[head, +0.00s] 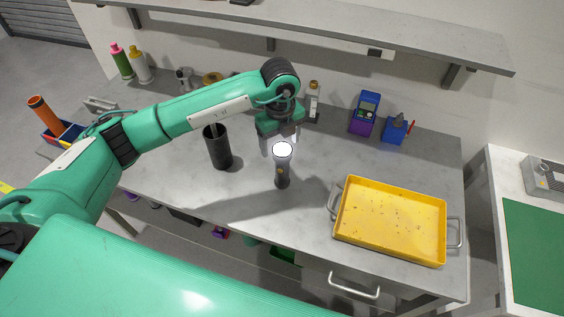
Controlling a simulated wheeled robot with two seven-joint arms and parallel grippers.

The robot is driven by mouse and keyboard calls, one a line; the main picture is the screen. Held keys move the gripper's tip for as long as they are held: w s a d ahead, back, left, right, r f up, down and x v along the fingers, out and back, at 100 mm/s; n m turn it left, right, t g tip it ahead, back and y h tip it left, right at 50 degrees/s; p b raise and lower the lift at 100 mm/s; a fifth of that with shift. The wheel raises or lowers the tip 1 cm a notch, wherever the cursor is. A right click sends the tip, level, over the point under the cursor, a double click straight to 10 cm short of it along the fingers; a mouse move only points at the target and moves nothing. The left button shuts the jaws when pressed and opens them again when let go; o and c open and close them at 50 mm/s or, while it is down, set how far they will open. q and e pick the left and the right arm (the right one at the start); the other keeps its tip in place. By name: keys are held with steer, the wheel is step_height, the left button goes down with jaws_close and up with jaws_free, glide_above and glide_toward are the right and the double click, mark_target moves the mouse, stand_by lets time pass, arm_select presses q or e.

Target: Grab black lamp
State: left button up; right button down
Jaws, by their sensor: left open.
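The black lamp (282,178), a dark flashlight with a bright white lit head, stands upright on the grey workbench near its middle. My left gripper (281,144) points down right at the lamp's lit head. Its jaws are open, and its fingertips are partly lost in the glare, so I cannot tell whether they touch the lamp. My right gripper is not in view.
A dark cylindrical cup (218,148) stands left of the lamp. A yellow tray (391,250) with metal handles lies at the right front. A blue-purple device (364,113), a blue holder (395,131) and a bottle (313,101) stand at the back, below a shelf (330,32).

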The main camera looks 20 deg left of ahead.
mark_target(283, 150)
arm_select(q)
steer(key=shift+f, duration=0.7)
steer(key=shift+d+f+p, duration=0.2)
steer(key=shift+f+p, duration=0.4)
steer(key=shift+p, duration=0.1)
step_height(283, 150, down, 3)
steer(key=shift+w+d+f+p, duration=0.1)
steer(key=shift+d+f+p, duration=0.05)
steer(key=shift+p, duration=0.7)
steer(key=shift+f, duration=0.45)
steer(key=c, duration=1.1)
